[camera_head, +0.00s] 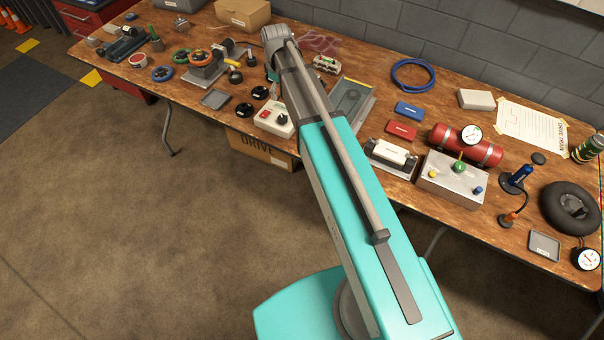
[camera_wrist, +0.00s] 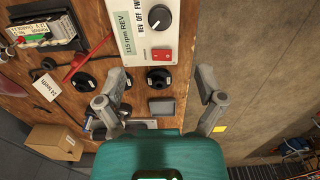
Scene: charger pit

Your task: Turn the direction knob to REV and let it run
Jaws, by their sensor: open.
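The white control box (camera_head: 266,125) stands on the wooden bench, partly behind my arm in the head view. The wrist view shows its panel (camera_wrist: 137,43) close up, with REV, OFF and FWD labels. The round black direction knob (camera_wrist: 160,17) is at the top of that view; I cannot tell for sure where its pointer sits. A green display (camera_wrist: 124,42) appears to read 115 rpm REV. A red switch (camera_wrist: 161,54) is beside the knob. My gripper (camera_wrist: 161,82) is open and empty, its fingers apart and below the knob in the picture, not touching it.
Black round parts (camera_wrist: 158,78) and a grey tray (camera_wrist: 162,107) lie near the fingers. A red lead (camera_wrist: 82,62) and a 24 teeth card (camera_wrist: 46,87) lie to the left. The floor (camera_wrist: 250,70) is clear to the right.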

